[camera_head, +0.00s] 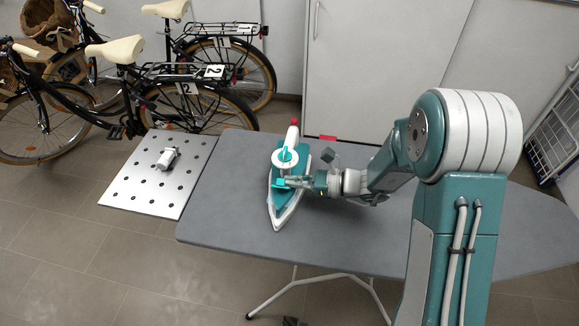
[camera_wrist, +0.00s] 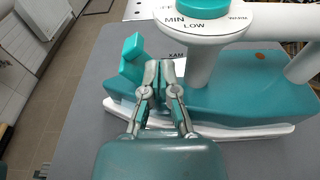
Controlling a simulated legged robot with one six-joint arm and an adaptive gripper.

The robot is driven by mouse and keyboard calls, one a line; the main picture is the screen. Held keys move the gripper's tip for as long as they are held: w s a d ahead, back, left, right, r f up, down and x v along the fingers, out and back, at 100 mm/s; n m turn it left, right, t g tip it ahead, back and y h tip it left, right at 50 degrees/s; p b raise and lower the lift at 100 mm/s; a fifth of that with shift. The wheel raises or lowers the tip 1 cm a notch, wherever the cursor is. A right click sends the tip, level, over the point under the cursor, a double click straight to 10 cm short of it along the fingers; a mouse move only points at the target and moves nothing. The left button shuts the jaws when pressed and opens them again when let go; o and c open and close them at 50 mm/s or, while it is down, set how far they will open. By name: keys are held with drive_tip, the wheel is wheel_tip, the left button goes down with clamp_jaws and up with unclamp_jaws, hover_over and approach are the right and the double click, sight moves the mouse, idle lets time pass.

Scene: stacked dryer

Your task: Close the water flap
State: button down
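A teal and white iron (camera_head: 288,208) stands on the grey ironing board, its pointed tip toward the bottom of the head view. It also shows in the wrist view (camera_wrist: 245,92). The teal water flap (camera_wrist: 133,60) stands raised at the iron's front, left of my fingers in the wrist view. In the head view the flap (camera_head: 279,184) is small and partly hard to separate from my fingers. My gripper (camera_wrist: 159,70) has its fingertips close together with nothing seen between them, beside the flap and in front of the dial post. I cannot tell whether it touches the flap.
The white dial (camera_wrist: 205,18) and handle rise above the iron's body, close to the right of my fingers. The ironing board (camera_head: 225,190) is otherwise clear on its left. A perforated metal plate (camera_head: 140,190) with a small white object adjoins it. Bicycles (camera_head: 130,90) stand behind.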

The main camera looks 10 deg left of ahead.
sight(289, 210)
drive_tip(key=shift+s, duration=1.75)
drive_tip(key=shift+f, duration=0.4)
drive_tip(key=shift+r, duration=1.25)
drive_tip(key=shift+d, duration=0.1)
drive_tip(key=d+r, duration=0.1)
drive_tip(key=d, duration=0.6)
drive_tip(key=shift+d+r, duration=0.15)
drive_tip(key=shift+d, duration=0.25)
idle(0.6)
